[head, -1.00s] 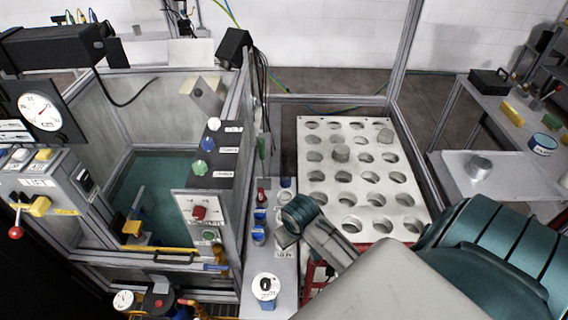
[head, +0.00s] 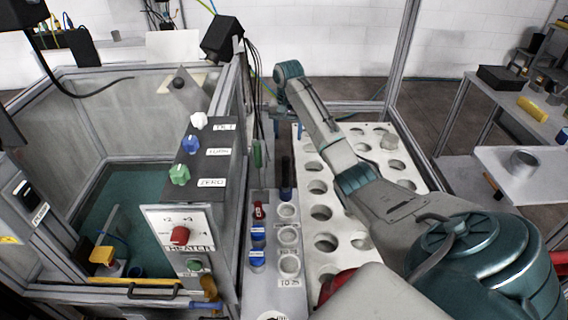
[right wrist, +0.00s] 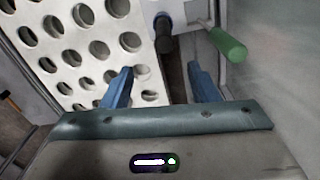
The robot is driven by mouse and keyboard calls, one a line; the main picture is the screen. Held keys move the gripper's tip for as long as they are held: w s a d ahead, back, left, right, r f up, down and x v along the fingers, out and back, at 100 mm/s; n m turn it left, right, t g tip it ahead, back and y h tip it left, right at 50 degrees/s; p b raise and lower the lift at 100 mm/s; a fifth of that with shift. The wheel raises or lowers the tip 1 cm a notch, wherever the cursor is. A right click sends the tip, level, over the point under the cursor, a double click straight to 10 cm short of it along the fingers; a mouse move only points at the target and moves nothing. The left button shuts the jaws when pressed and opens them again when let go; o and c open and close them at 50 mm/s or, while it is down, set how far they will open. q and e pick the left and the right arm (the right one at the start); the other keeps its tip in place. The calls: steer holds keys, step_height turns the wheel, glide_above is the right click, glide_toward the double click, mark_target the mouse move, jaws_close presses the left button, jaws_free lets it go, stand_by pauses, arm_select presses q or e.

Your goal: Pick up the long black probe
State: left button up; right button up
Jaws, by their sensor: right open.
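A long black probe (head: 286,172) stands in a blue-ringed hole at the back of the narrow grey holder strip, beside the white perforated plate. In the right wrist view the black probe (right wrist: 164,42) shows its dark end between and beyond my fingers. My right gripper (right wrist: 162,82) is open and empty, its two blue fingers apart and not touching the probe. My left gripper is not in view.
A green handle (right wrist: 228,44) hangs close beside the probe, also in the head view (head: 257,154). The white perforated plate (head: 338,215) lies to the right. A heater panel (head: 178,232) and glass-walled tank stand left. Cables and a frame post rise behind.

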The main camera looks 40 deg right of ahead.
mark_target(286, 158)
step_height(286, 158, down, 2)
steer(key=shift+d+f+b, duration=0.1)
steer(key=shift+f+b, duration=0.1)
steer(key=shift+b, duration=0.6)
steer(key=shift+f+b, duration=0.4)
steer(key=shift+f, duration=0.1)
step_height(286, 158, down, 2)
steer(key=shift+f+b, duration=0.1)
steer(key=shift+b, duration=0.75)
steer(key=shift+f, duration=0.35)
steer(key=f, duration=0.2)
steer(key=f+p, duration=0.1)
steer(key=f, duration=0.4)
steer(key=shift+w+a+p, duration=0.2)
steer(key=shift+w+p, duration=0.1)
steer(key=shift+p, duration=0.05)
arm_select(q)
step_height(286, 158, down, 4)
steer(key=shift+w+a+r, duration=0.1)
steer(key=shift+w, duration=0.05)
arm_select(e)
steer(key=shift+c, duration=0.2)
steer(key=c, duration=0.9)
